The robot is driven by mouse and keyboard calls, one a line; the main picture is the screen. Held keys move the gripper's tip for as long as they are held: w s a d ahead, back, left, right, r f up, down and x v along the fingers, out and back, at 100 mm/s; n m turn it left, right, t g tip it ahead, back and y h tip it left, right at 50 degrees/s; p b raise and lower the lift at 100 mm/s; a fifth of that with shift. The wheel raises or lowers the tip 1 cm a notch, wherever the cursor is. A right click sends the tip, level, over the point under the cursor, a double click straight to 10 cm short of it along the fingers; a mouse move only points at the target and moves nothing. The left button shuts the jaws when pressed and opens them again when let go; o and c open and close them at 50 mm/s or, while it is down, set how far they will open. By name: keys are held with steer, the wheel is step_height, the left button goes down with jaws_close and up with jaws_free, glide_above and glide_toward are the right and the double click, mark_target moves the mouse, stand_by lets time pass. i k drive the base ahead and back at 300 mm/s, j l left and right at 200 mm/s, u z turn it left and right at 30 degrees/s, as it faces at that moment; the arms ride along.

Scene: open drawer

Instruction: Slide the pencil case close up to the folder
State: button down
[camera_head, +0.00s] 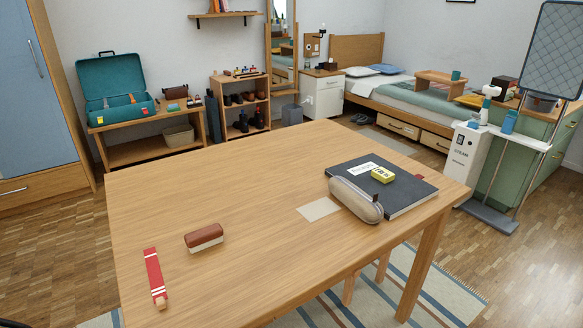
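The pencil case (352,199), a rounded grey-beige pouch with a dark zip, lies on the wooden table toward its right end. The dark folder (408,197) lies flat just behind and to the right of it, with a white label on its cover. The case runs along the folder's near left edge and hides part of that edge. I cannot tell whether the two touch or a thin gap lies between them. A small yellow object (382,175) rests on the folder. My gripper is not in view.
A pale flat sheet (319,208) lies left of the case. A brown-and-white block (204,237) and a red striped object (154,277) lie at the left of the table (230,190). The middle of the tabletop is clear. The table's right edge is close to the folder.

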mark_target(355, 199)
steer(key=l+u, duration=0.35)
steer(key=i+l+u, duration=0.1)
steer(key=l+u, duration=0.4)
steer(key=u, duration=0.2)
steer(key=l+u, duration=0.15)
steer(key=l, duration=0.25)
steer(key=k+l+u, duration=0.15)
steer(key=l, duration=0.25)
steer(key=k+l+u, duration=0.1)
steer(key=l, duration=0.3)
steer(key=k+l, duration=0.1)
steer(key=l, duration=0.3)
steer(key=k+l, duration=0.1)
steer(key=l, duration=0.3)
steer(key=k+l, duration=0.1)
steer(key=l, duration=0.25)
steer(key=i+l, duration=0.15)
steer(key=i, duration=0.3)
steer(key=u, duration=0.05)
